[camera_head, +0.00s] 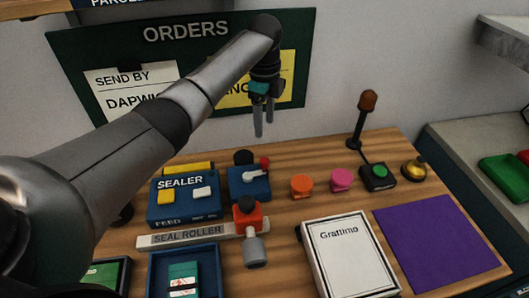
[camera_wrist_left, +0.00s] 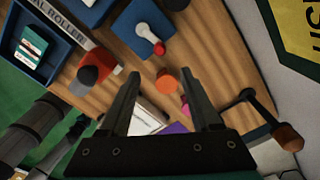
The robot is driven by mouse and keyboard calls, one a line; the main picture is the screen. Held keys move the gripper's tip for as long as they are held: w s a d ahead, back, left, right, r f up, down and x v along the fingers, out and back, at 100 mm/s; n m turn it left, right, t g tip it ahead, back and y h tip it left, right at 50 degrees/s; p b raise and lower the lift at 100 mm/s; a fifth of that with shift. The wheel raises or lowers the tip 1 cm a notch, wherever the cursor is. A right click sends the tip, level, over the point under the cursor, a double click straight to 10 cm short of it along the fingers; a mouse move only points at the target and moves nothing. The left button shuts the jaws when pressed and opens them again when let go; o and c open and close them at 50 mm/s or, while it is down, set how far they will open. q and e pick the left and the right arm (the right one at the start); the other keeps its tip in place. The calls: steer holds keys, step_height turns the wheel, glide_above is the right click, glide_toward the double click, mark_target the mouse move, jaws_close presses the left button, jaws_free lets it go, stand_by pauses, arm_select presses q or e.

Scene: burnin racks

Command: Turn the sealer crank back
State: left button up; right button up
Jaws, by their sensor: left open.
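The sealer crank (camera_head: 257,175) is a white lever with a red knob on a small blue base (camera_head: 250,190), just right of the blue sealer box (camera_head: 184,207). In the head view its knob end points right and up. The crank also shows in the left wrist view (camera_wrist_left: 151,34), above my fingertips. My left gripper (camera_head: 264,130) is open and empty, with its fingers pointing down, raised in front of the orders board and apart from the crank. Its two fingers also show in the left wrist view (camera_wrist_left: 160,78). My right gripper is not in view.
Orange (camera_head: 301,187) and pink (camera_head: 341,180) pieces, a green button box (camera_head: 378,177), a lamp post (camera_head: 358,125) and a bell (camera_head: 414,169) stand right. The Grattimo box (camera_head: 346,255) and purple mat (camera_head: 440,243) lie in front.

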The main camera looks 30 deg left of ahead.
mark_target(264, 159)
arm_select(q)
step_height(264, 159, down, 12)
steer(key=shift+r+b, duration=0.1)
steer(key=shift+b, duration=0.9)
steer(key=shift+f, duration=0.75)
jaws_close()
